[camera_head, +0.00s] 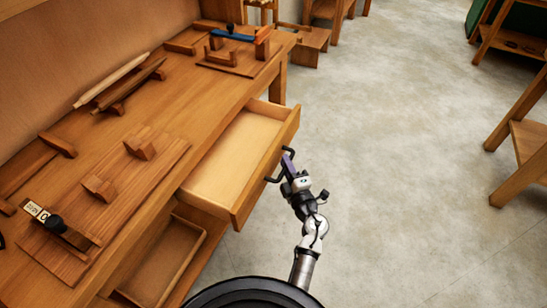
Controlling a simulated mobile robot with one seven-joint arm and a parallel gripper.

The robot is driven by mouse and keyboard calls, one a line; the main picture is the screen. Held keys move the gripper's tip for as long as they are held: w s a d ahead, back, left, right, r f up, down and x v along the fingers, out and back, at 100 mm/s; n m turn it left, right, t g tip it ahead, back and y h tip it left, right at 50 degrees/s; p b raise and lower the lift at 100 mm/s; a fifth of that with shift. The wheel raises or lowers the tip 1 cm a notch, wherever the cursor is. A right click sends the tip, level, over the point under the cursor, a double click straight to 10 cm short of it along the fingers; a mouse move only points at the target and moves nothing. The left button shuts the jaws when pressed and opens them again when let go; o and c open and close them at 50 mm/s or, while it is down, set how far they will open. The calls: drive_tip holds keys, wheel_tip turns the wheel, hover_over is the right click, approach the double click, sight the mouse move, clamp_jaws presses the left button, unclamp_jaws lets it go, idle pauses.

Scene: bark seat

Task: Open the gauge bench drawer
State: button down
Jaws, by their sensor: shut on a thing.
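The gauge bench (150,185) is a wooden workbench along the left side. Its upper drawer (228,165) is pulled well out to the right, and its bare, empty-looking inside shows. A dark bar handle (272,180) sits on the drawer's front. My gripper (286,168) is at the drawer's front, shut on the handle. Part of the handle is hidden behind my gripper.
A lower tray or drawer (165,265) shows beneath the open one. Wooden blocks and a gauge (60,230) lie on the bench top. A stool (520,150) stands at the right. The grey floor (400,180) between is clear.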

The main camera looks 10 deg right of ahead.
drive_tip(key=shift+s+d, duration=0.15)
drive_tip(key=shift+d, duration=0.1)
drive_tip(key=c, duration=1.5)
unclamp_jaws()
drive_tip(key=shift+o, duration=0.2)
